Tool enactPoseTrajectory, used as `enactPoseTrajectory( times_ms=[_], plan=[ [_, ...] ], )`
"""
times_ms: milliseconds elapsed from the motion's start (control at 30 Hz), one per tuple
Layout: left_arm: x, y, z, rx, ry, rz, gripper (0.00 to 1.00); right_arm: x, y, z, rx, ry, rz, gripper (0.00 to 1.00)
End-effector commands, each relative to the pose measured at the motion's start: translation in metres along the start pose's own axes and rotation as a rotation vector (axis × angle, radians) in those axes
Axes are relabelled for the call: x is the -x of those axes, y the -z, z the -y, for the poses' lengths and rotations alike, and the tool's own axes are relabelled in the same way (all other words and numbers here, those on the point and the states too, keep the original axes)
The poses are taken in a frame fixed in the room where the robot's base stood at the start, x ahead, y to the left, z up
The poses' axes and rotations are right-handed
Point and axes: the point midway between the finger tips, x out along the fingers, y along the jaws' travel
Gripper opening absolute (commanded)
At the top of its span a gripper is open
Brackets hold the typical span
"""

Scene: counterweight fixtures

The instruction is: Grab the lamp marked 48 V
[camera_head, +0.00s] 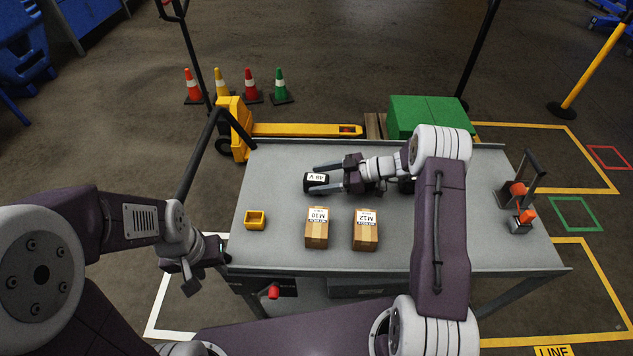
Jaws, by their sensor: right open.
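The lamp (316,177), a small dark item with a white label reading 48 V, lies on the grey table (275,165) toward its back left. My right gripper (312,178) reaches in from the right with its fingers open, one on the far side and one on the near side of the lamp. I cannot tell whether the fingers touch it. My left gripper (190,278) hangs off the table's front left edge, apart from everything; its fingers are too unclear to judge.
Boxes labelled M10 (317,228) and M12 (365,230) stand in front of my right gripper. A yellow bin (255,220) sits at left. A fixture with orange parts (521,222) stands at right. A dark item is partly hidden behind my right arm.

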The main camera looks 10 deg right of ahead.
Motion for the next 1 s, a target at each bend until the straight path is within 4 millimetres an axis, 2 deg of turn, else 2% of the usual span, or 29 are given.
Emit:
enactPoseTrajectory(
  times_ms=[100,333,567,867,1000],
  plan=[
    [0.002,0.0,0.0,0.0,0.0,0.0,0.36,-0.014,0.0,0.001,0.0,0.001,0.0,0.65],
    [0.002,0.0,0.0,0.0,0.0,0.0,0.36,-0.016,0.0,0.0,0.0,-0.001,0.0,0.65],
    [0.002,0.0,0.0,0.0,0.0,0.0,0.36,-0.016,-0.001,0.0,0.0,0.0,0.0,0.01],
    [0.002,0.0,0.0,0.0,0.0,0.0,0.36,-0.014,0.003,0.0,0.002,-0.001,-0.001,0.0],
    [0.0,0.0,0.0,0.0,0.0,0.0,0.36,-0.004,0.028,-0.001,0.006,-0.002,0.0,0.0]
  ],
)
